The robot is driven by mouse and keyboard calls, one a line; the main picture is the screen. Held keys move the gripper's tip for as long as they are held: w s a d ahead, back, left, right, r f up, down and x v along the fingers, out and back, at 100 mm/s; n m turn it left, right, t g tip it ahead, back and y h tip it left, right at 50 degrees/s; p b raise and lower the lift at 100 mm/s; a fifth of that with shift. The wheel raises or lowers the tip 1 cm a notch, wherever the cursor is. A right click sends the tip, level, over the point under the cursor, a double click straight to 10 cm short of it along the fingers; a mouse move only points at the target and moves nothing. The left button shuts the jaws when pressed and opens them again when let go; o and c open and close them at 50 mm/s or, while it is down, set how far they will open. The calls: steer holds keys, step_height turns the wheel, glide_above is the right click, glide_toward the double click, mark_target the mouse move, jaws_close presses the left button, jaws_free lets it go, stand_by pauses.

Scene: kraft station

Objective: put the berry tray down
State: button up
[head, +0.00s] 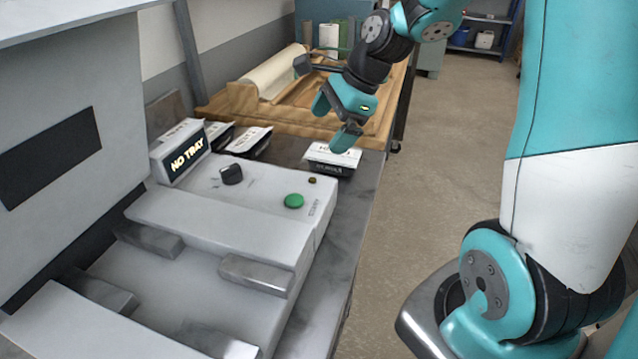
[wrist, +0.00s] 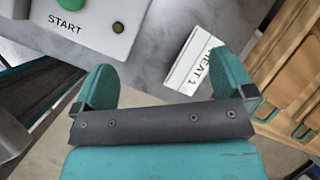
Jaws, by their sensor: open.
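My gripper (head: 334,122) is open and empty, above the dark grey counter. Its two teal fingers are spread in the wrist view (wrist: 162,78). Just below it in the head view is a black tray with a white labelled top (head: 333,154), near the counter's right edge. In the wrist view a white label (wrist: 192,66) reads "MEAT 1", partly behind the right finger. More black trays with white tops (head: 250,139) sit behind the machine. I cannot read their labels, and I cannot tell which tray holds berries.
A grey machine (head: 145,213) with a green START button (head: 294,201), a black knob (head: 232,174) and a "NO TRAY" display (head: 187,155) fills the near counter. A wooden bench (head: 215,108) with a paper roll (head: 273,72) stands behind. Open floor lies right.

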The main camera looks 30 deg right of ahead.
steer(key=s+a+r+n+g, duration=0.1)
steer(key=s+a+r+n, duration=0.1)
steer(key=s+a+n, duration=0.7)
steer(key=s+a+r+n+g, duration=0.2)
steer(key=s+a+n, duration=0.7)
steer(key=n, duration=0.9)
steer(key=s+r, duration=0.1)
steer(key=s, duration=0.2)
steer(key=shift+s+a+n+g, duration=0.15)
steer(key=shift+n+g, duration=0.15)
